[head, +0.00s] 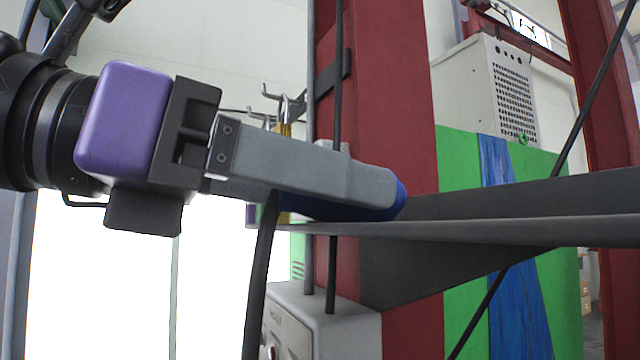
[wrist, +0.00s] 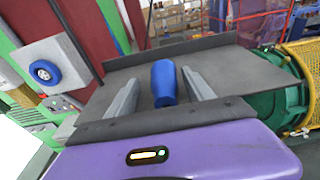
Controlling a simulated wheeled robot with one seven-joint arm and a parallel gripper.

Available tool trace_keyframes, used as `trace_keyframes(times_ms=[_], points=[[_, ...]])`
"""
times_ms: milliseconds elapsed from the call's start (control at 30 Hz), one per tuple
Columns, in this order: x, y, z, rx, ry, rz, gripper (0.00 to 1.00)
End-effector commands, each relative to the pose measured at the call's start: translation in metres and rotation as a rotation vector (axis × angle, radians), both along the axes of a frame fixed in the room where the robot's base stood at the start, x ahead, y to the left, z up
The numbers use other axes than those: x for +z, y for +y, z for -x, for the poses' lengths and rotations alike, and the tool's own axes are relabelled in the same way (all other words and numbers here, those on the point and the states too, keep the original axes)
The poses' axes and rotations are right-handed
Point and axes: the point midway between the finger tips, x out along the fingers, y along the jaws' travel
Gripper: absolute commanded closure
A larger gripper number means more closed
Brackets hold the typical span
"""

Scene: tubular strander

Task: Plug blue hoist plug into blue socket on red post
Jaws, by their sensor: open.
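The blue hoist plug (wrist: 164,84) lies on a dark grey shelf (wrist: 215,100) between my gripper's two grey fingers (wrist: 161,80), with a gap on both sides. In the head view my gripper (head: 388,188) reaches right over the shelf (head: 480,204), and its near finger hides most of the plug (head: 402,200). The jaws are open around the plug. The blue socket (wrist: 45,72) is a round fitting on a grey box on the red post (wrist: 92,28), left of the plug in the wrist view. In the head view the red post (head: 400,110) shows, but I cannot make out the socket.
A black cable (head: 260,285) hangs below the gripper. Hooks (head: 285,102) and a grey control box (head: 335,330) are on the post side. The shelf has raised edges. Green and yellow mesh-covered machinery (wrist: 292,90) stands right in the wrist view.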

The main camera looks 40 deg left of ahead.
Motion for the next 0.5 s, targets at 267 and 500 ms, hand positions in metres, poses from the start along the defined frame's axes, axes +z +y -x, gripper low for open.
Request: trace_keyframes(times_ms=[267, 500], points=[[-0.0002, 0.0001, 0.0002, 0.000, 0.000, 0.000, 0.72], [0.0003, 0.0000, 0.0004, -0.001, -0.001, 0.001, 1.00]])
